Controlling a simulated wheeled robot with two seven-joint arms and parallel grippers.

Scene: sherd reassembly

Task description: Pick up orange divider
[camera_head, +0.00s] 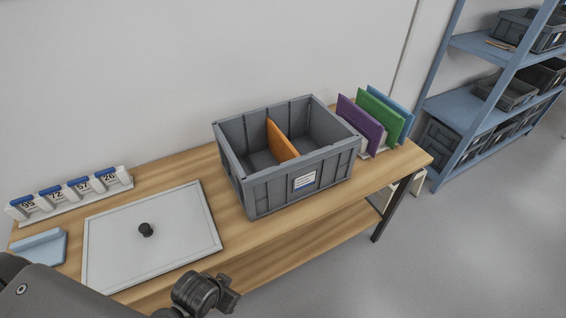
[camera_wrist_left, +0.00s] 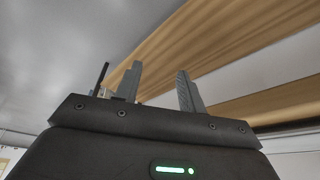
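The orange divider (camera_head: 281,141) stands upright inside the grey crate (camera_head: 268,194), splitting it into a left and a right part. Its lower part is hidden by the crate's front wall. My left gripper shows in the left wrist view (camera_wrist_left: 158,90), with its two fingers apart and nothing between them. In the head view my left arm (camera_head: 60,295) comes in at the lower left, and a dark end part of it shows near the table's front edge, well short of the crate. My right gripper is in neither view.
Purple (camera_head: 359,124), green (camera_head: 381,114) and blue (camera_head: 393,106) panels stand in a rack right of the crate. A grey lid (camera_head: 185,226) with a black knob lies left of it. Numbered tags (camera_head: 72,193) stand behind a light-blue piece (camera_head: 40,247). Blue shelving (camera_head: 462,106) with grey bins is at right.

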